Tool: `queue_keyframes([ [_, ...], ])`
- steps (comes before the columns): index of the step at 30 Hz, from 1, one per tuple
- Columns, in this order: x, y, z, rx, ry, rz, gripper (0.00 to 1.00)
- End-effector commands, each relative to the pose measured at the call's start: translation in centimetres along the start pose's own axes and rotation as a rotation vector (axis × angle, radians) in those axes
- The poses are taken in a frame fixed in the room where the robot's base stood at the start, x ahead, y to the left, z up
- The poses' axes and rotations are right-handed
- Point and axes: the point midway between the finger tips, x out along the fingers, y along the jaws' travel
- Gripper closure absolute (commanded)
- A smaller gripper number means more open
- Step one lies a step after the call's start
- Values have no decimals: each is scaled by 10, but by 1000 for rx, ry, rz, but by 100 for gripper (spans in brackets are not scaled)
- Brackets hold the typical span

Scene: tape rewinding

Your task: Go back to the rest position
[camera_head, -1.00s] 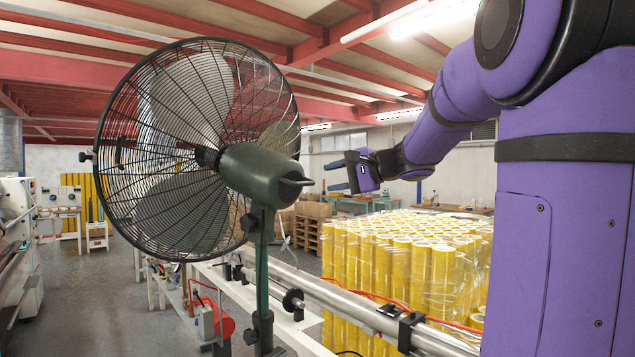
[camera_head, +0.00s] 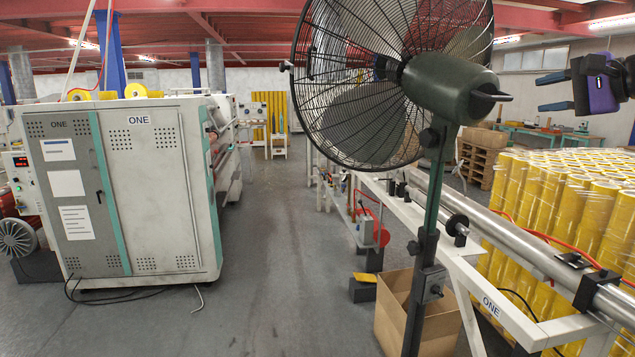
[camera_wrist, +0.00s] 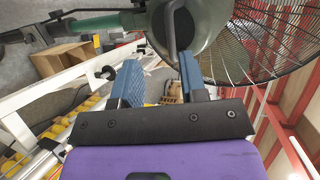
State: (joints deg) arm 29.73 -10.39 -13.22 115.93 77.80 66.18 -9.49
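My gripper (camera_head: 553,92) shows at the upper right edge of the head view, raised above the wrapped yellow rolls. Its two blue fingers stand apart with nothing between them. The wrist view also shows the gripper (camera_wrist: 160,80), with the blue fingers spread and empty. A big black-caged fan (camera_head: 450,88) with a dark green motor housing stands on a green post left of my gripper in the head view. In the wrist view the fan housing (camera_wrist: 210,25) lies just beyond the fingertips. Most of my arm is out of the head view.
A grey-white cabinet machine (camera_head: 155,190) stands at the left. A clear grey floor aisle (camera_head: 262,250) runs between it and the white frame (camera_head: 470,280) with a steel shaft. An open cardboard box (camera_head: 395,305) sits behind the fan post. Yellow rolls (camera_head: 560,190) stand at the right.

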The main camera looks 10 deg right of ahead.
Motion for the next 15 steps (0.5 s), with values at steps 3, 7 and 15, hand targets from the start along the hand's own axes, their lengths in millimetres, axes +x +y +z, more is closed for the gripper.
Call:
queue_keyframes([
  [3, 12, 20, 54, -81, -83, 126, 61],
  [7, 17, 58, 124, -233, -184, 320, 61],
  [15, -12, 144, 224, -665, -318, 672, 61],
])
